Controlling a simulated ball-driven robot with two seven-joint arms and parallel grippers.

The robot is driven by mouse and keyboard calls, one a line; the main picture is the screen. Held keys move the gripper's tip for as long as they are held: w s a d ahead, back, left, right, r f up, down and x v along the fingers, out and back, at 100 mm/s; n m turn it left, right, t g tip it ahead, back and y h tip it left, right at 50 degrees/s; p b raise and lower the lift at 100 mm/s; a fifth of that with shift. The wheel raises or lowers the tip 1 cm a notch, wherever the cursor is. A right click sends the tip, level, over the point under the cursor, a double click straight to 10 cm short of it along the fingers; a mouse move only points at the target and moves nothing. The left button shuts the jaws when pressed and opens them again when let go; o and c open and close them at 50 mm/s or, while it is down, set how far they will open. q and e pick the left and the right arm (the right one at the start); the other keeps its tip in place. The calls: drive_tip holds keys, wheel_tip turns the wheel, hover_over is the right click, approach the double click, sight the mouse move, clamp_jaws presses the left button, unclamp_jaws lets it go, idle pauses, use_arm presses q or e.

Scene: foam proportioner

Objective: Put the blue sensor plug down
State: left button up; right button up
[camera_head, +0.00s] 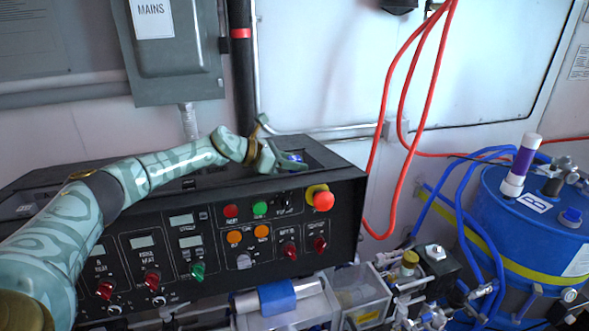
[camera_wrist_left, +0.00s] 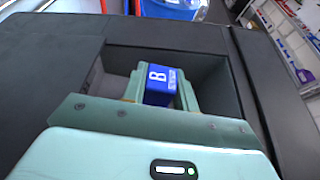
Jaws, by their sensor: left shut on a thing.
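The blue sensor plug (camera_wrist_left: 161,79), marked with a white B, sits between the fingers of my left gripper (camera_wrist_left: 158,88) in the left wrist view. My left gripper (camera_head: 291,161) is shut on it, over the recess (camera_wrist_left: 212,75) in the top of the black console (camera_head: 335,180). In the head view only a small blue bit of the plug (camera_head: 296,157) shows by the fingers. The plug's underside is hidden, so I cannot tell whether it touches the recess floor. My right gripper is not in view.
The console front carries several knobs and a red mushroom button (camera_head: 323,200). A blue drum (camera_head: 535,225) with blue hoses stands at the right. Red hoses (camera_head: 400,110) hang behind the console's right end. The console top around the recess is flat and clear.

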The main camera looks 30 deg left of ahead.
use_arm(q)
drive_tip(key=shift+f, duration=0.85)
drive_tip(key=o, duration=1)
drive_tip(key=b+v, duration=0.1)
drive_tip(key=v, duration=1)
drive_tip(key=shift+s+a+r, duration=0.25)
drive_tip(key=shift+s+a, duration=0.05)
drive_tip(key=shift+s, duration=0.05)
